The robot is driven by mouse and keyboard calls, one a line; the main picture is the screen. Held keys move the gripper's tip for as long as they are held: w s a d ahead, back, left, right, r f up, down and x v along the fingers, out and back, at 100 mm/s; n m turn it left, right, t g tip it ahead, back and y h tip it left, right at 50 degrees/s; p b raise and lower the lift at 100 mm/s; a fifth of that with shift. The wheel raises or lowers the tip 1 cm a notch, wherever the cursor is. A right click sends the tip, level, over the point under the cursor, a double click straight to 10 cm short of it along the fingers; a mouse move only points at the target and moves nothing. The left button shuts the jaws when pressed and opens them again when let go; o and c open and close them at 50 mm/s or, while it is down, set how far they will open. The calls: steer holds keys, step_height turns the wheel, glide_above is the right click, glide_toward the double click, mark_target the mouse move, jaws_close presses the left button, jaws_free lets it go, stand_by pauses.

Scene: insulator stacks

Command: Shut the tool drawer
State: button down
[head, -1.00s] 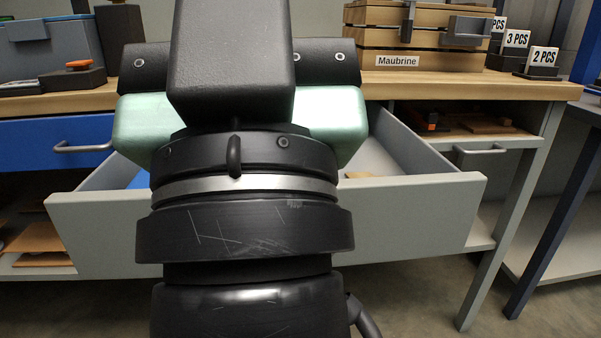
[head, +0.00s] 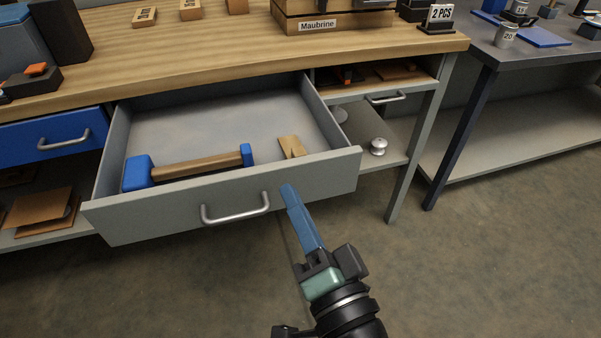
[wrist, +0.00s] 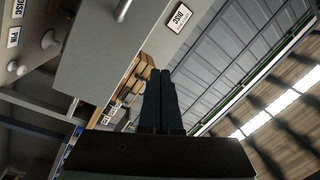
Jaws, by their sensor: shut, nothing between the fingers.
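The grey tool drawer (head: 225,200) stands pulled out from under the wooden bench top in the head view. Its bar handle (head: 236,214) is on the middle of the front panel. A mallet (head: 190,168) with blue ends and a wooden handle lies inside, beside a small wooden piece (head: 292,147). My gripper (head: 288,191) is shut and empty, its blue fingers pointing up at the right part of the drawer front. Whether the tips touch the panel I cannot tell. In the wrist view the closed dark fingers (wrist: 163,82) show, with a grey panel (wrist: 95,55) left of them.
A blue drawer (head: 50,138) is at the left, and a small shelf bay with a handle (head: 386,98) is at the right. Bench legs and a second grey table (head: 520,60) stand further right. The floor (head: 480,250) in front is clear.

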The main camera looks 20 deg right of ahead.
mark_target(297, 185)
steer(key=s+d+f+m+g+h+p, duration=0.1)
steer(key=s+d+f+m+h+p, duration=0.15)
steer(key=s+f+m, duration=0.5)
steer(key=shift+y, duration=0.25)
steer(key=w, duration=0.4)
steer(key=w+p, duration=0.1)
steer(key=w, duration=0.8)
steer(key=shift+w+d+r+p, duration=0.15)
steer(key=shift+w+d+p, duration=0.1)
steer(key=shift+w+p, duration=0.15)
